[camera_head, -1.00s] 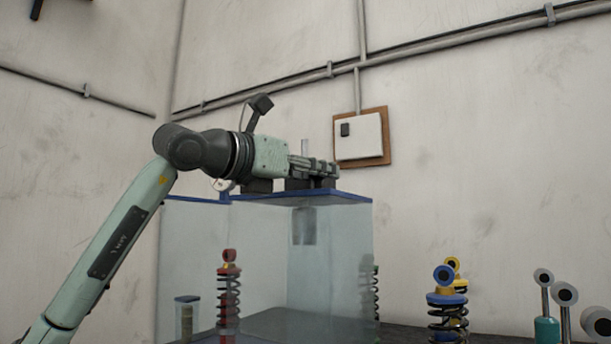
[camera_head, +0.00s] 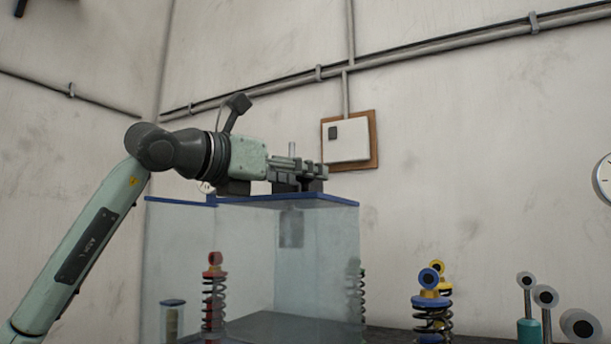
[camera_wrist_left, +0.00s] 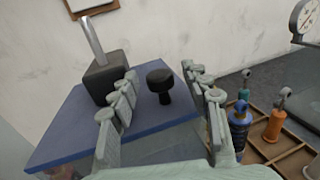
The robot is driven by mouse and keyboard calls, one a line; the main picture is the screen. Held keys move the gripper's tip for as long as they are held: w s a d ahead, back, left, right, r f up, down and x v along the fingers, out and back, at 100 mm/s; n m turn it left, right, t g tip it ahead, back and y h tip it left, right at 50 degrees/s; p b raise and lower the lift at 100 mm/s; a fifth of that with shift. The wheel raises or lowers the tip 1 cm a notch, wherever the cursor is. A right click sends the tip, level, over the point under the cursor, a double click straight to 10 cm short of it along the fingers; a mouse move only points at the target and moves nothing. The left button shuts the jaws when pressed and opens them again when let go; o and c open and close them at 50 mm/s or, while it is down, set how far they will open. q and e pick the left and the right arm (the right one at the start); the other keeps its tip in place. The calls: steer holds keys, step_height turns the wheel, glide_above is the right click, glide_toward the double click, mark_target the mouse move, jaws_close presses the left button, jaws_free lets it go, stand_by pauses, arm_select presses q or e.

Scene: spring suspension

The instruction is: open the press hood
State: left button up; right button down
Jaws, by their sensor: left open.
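The press hood (camera_head: 235,250) is a clear box with a blue top plate, standing at the middle left in the head view. In the left wrist view its blue top (camera_wrist_left: 75,130) carries a black knob (camera_wrist_left: 160,82) and, left of it, a dark block (camera_wrist_left: 105,78) with a metal rod. My left gripper (camera_head: 312,174) lies roughly level, just above the hood's top in the head view. In the left wrist view the gripper (camera_wrist_left: 158,85) is open, its fingers on either side of the knob with gaps showing. My right gripper is in neither view.
Inside or behind the clear walls show a red-topped spring strut (camera_head: 214,290) and another spring. Blue and yellow struts (camera_head: 432,305) and grey-ended rods (camera_head: 545,298) stand to the right. A wooden tray (camera_wrist_left: 290,160) holds parts. A wall box (camera_head: 348,140) hangs behind.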

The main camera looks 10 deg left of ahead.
arm_select(q)
steer(key=v, duration=1)
steer(key=shift+s+a, duration=0.2)
steer(key=shift+s, duration=0.05)
